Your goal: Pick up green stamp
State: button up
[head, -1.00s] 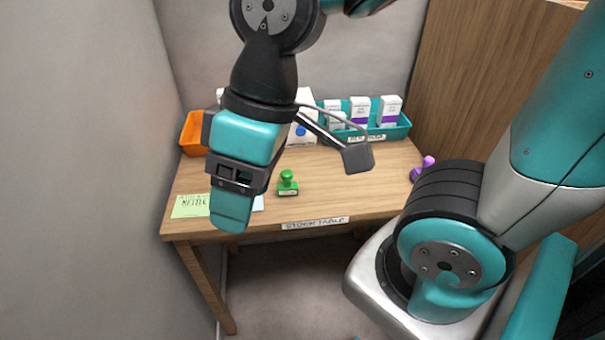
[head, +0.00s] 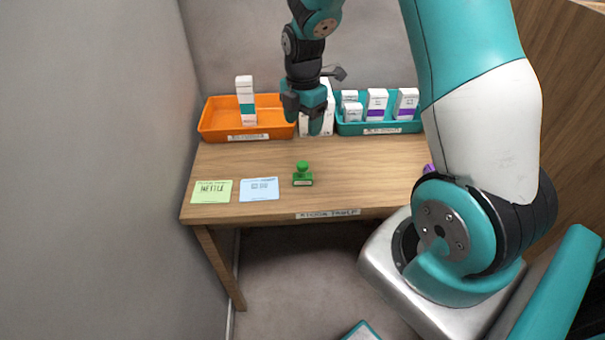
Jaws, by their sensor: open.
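The green stamp (head: 303,175) stands upright on the wooden table, near the middle of its front half, with its round knob on top. My gripper (head: 315,122) hangs above the back part of the table, beyond the stamp and apart from it. It points down and is open, with nothing seen between its fingers. The finger gap is small in the picture. Nothing hides the stamp.
A green card (head: 211,191) and a blue card (head: 259,189) lie left of the stamp. An orange tray (head: 215,133) with a carton and a teal tray (head: 352,130) with several boxes stand at the back. A purple object (head: 429,169) is mostly hidden behind my arm.

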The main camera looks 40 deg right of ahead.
jog(key=p, duration=0.2)
send_near(302, 164)
notch_tip(302, 164, down, 6)
jog(key=shift+d+r, duration=0.15)
jog(key=shift+r, duration=0.1)
jog(key=shift+f+p, duration=0.95)
jog(key=shift+f, duration=1.8)
jog(key=c, duration=1)
jog(key=shift+c, duration=0.2)
jog(key=shift+r, duration=0.1)
notch_tip(302, 164, up, 20)
jog(key=b, duration=0.3)
